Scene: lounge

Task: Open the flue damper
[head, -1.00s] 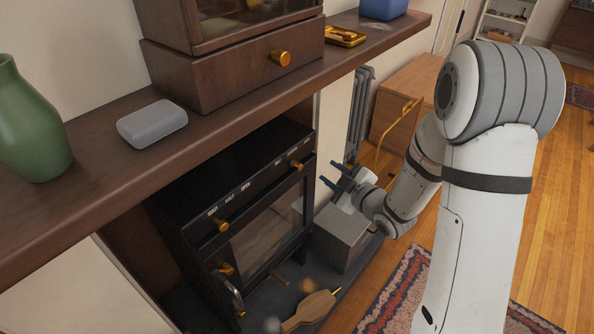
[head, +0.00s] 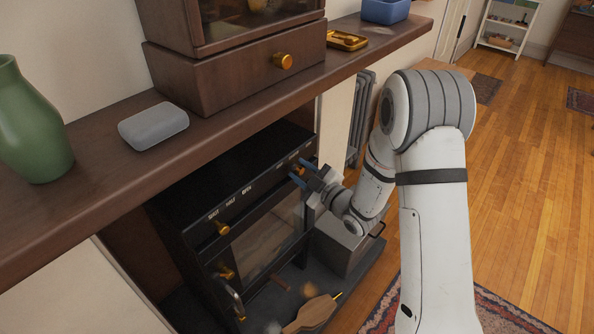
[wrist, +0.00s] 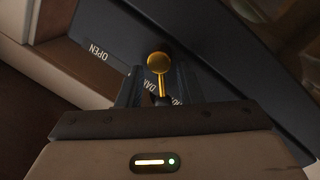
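A black stove (head: 225,190) stands under the mantel shelf. Its front panel has a left brass knob (head: 222,228), near small lettering that seems to read shut, half, open, and a right brass knob (head: 297,170). My gripper (head: 303,171) is at the right knob, with one finger on each side. In the wrist view the round brass knob (wrist: 158,63) and its stem lie between the fingertips (wrist: 158,88). Gaps show beside the stem, so the fingers look open. The word OPEN shows left of the knob. Lettering starting with DA is partly hidden by the fingers.
The wooden mantel shelf (head: 100,170) overhangs the stove, bearing a green vase (head: 32,125), a grey box (head: 153,126) and a cabinet (head: 235,70). A grey metal box (head: 340,245) stands right of the stove. Bellows (head: 310,314) lie on the hearth.

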